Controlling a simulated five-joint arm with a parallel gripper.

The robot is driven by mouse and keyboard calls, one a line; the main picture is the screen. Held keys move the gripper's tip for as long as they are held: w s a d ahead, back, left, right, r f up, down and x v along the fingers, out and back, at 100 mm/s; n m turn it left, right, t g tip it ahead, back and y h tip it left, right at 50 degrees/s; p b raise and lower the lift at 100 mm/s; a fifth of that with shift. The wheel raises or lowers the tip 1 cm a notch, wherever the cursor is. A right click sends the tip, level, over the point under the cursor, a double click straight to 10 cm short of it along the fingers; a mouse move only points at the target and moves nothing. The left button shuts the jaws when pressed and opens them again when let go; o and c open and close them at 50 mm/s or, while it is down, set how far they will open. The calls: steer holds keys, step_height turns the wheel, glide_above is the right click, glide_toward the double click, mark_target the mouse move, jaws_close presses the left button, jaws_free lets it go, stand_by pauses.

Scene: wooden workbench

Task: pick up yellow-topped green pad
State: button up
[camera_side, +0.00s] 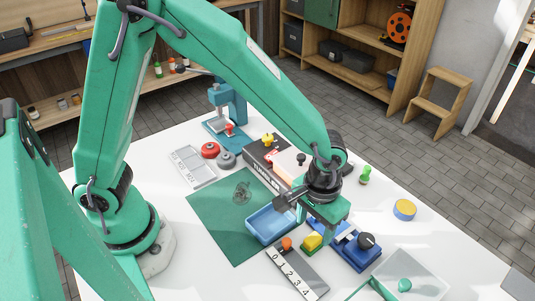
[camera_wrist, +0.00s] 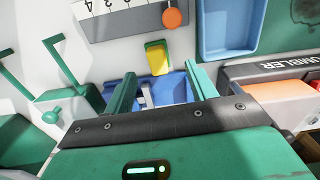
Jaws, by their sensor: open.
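The yellow-topped green pad (camera_side: 312,242) lies on the white table between the blue tray and the blue fixture. In the wrist view the pad (camera_wrist: 156,57) shows a yellow face with a green edge, just beyond the fingertips. My gripper (camera_side: 326,222) is above and beside the pad in the side view, its fingers partly hidden. In the wrist view my gripper (camera_wrist: 160,78) has its two green fingers spread wide apart, with nothing held between them.
A blue tray (camera_side: 270,225) sits left of the pad. A numbered strip (camera_side: 297,275) with an orange knob (camera_side: 286,243) lies in front. A blue fixture (camera_side: 360,252) with a dark knob stands close at the right. The table is clear around the round yellow-topped blue puck (camera_side: 404,210).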

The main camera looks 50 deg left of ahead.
mark_target(313, 238)
steer(key=shift+d+f, duration=0.15)
steer(key=shift+f, duration=2.5)
steer(key=c, duration=1.1)
